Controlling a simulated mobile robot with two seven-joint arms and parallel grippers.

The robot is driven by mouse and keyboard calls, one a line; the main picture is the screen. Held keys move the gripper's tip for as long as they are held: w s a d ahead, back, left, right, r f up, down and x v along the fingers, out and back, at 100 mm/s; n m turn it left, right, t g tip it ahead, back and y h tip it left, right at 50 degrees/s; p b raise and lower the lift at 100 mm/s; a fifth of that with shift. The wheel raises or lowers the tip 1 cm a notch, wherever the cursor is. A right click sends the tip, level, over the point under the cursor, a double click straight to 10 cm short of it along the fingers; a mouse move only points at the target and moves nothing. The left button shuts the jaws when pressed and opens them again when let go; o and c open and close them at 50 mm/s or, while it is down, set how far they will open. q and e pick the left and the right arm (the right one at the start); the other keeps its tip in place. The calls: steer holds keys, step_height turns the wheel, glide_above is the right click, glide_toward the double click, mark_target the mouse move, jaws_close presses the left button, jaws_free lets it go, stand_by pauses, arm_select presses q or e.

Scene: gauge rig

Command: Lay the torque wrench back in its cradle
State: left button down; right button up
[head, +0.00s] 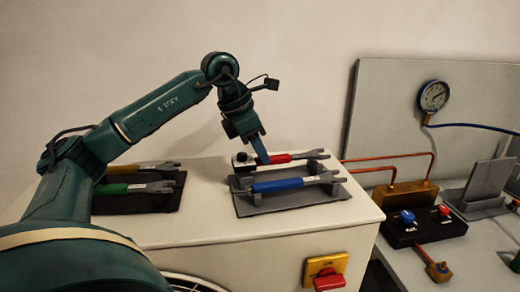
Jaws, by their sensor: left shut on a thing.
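A wrench with a red handle (280,159) and a grey open-ended jaw at its right end is at the rear of a grey cradle plate (250,209). My left gripper (262,158) comes down from above and is shut on this wrench near the left end of its red part. I cannot tell whether the wrench rests on its supports or is slightly above them. A blue-handled wrench (278,185) lies in front of it in the cradle. My right gripper is out of view.
On the left, a dark plate (140,208) holds a green wrench (124,188) and a yellow one (138,168). The white cabinet top is bare between the plates. A red switch (328,280) is on its front. A gauge (433,96) and copper pipes (395,157) stand right.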

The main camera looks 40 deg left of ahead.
arm_select(q)
steer(key=shift+f+b, duration=0.6)
steer(key=shift+f, duration=0.15)
stand_by(0.3)
steer(key=c, duration=1.3)
jaws_free()
steer(key=shift+o, duration=0.2)
steer(key=v, duration=1.3)
steer(key=shift+p, duration=0.45)
